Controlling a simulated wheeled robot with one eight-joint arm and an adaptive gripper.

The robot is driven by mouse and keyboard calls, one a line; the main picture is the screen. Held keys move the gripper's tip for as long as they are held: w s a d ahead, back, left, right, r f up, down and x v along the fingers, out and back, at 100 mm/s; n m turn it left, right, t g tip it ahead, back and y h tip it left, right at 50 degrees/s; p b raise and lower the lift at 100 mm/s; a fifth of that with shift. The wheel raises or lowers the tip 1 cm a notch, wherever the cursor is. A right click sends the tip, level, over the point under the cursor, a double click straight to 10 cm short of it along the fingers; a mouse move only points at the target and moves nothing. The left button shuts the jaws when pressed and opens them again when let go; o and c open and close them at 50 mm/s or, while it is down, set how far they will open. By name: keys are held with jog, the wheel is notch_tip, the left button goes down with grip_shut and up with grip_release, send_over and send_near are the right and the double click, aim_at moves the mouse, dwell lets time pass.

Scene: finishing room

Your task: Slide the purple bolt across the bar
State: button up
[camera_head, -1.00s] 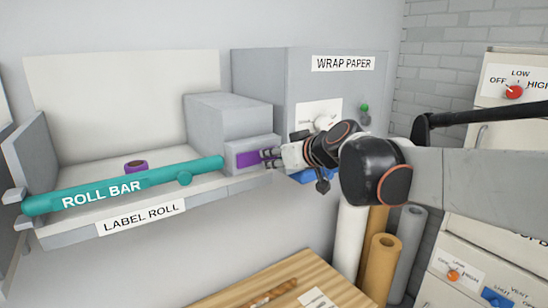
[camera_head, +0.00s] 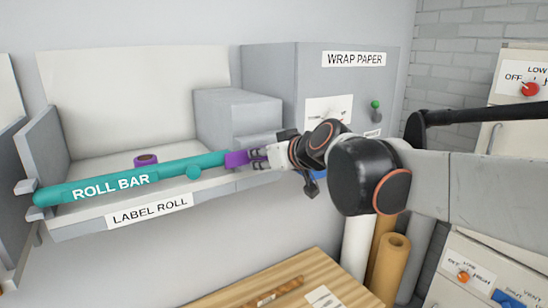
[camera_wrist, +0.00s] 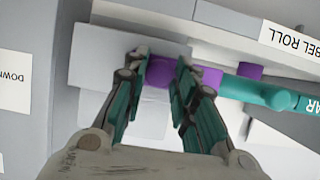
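The purple bolt (camera_head: 237,158) sits at the right end of the teal roll bar (camera_head: 150,176), in front of a grey housing. Its left end now overlaps or meets the bar's right end. My gripper (camera_head: 259,158) is at the bolt's right part, reaching in from the right. In the wrist view, purple of the bolt (camera_wrist: 208,76) shows between and beyond the fingertips, and the bar (camera_wrist: 245,90) lies to the right. The fingers (camera_wrist: 161,72) appear closed on the bolt's raised part, one on each side. The exact contact is partly hidden by the fingers.
A purple-rimmed roll (camera_head: 146,160) lies behind the bar on the label roll shelf (camera_head: 75,232). The grey wrap paper cabinet (camera_head: 310,85) stands behind my gripper. Paper rolls (camera_head: 390,265) stand below right, beside a wooden table (camera_head: 240,294).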

jog(key=shift+o, duration=1.2)
jog(key=shift+s+a, duration=0.15)
jog(key=shift+a, duration=0.1)
jog(key=shift+d, duration=0.15)
jog(key=v, duration=1.1)
jog(key=shift+s+d+r, duration=0.15)
jog(key=shift+s+d, duration=0.05)
jog(key=shift+s, duration=0.1)
jog(key=s+d+f+m+g+h+b, duration=0.1)
jog(key=s+d+f+m+h+b, duration=0.1)
jog(key=s+d+f+b, duration=0.4)
jog(key=s+d+f+m+g+h+b, duration=0.1)
jog(key=s+d+f+b, duration=0.5)
jog(key=f+b, duration=1.1)
jog(key=s+d+f+m+g+h+b, duration=0.2)
jog(key=s+d+f+b, duration=0.4)
jog(key=f, duration=3)
jog(key=shift+s+f+m+h+b, duration=0.25)
jog(key=shift+m+h+b, duration=0.8)
jog(key=shift+b, duration=2.15)
jog(key=shift+w+d+f, duration=0.1)
